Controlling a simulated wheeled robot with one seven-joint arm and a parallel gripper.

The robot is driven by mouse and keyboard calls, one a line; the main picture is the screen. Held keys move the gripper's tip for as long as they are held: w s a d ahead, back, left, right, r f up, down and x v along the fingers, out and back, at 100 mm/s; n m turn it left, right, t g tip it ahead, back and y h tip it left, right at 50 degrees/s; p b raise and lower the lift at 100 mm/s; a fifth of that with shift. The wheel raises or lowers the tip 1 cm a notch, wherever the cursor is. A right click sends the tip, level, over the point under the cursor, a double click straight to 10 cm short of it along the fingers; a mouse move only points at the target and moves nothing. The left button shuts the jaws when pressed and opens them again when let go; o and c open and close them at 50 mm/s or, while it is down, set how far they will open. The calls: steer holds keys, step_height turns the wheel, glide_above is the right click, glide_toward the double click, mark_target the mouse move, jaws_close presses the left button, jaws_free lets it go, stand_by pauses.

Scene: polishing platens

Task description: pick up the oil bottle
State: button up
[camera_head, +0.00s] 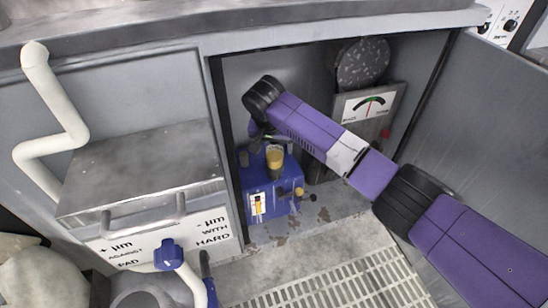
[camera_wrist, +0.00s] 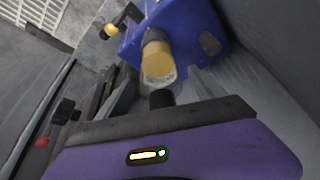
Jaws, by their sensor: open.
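The oil bottle (camera_head: 275,157) appears to be the small amber vessel with a pale top, standing at the blue unit (camera_head: 268,194) inside the open bay. In the wrist view the bottle (camera_wrist: 156,56) shows from above, against the blue housing (camera_wrist: 195,22). My gripper (camera_wrist: 160,80) is open, its two grey fingers on either side of the bottle's near end in that view. I cannot tell whether they touch it. In the head view my gripper (camera_head: 268,136) hangs just above the bottle, partly hidden by my wrist.
A dial gauge (camera_head: 369,104) and a speckled grey disc (camera_head: 362,64) stand at the bay's back right. A grey metal box (camera_head: 142,172) is left of the bay. A blue-knobbed white pipe (camera_head: 169,254) is in front. A slotted grate (camera_head: 330,285) covers the floor.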

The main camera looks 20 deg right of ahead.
steer(key=shift+b+x, duration=0.35)
steer(key=shift+x, duration=0.85)
jaws_close()
steer(key=shift+r, duration=0.1)
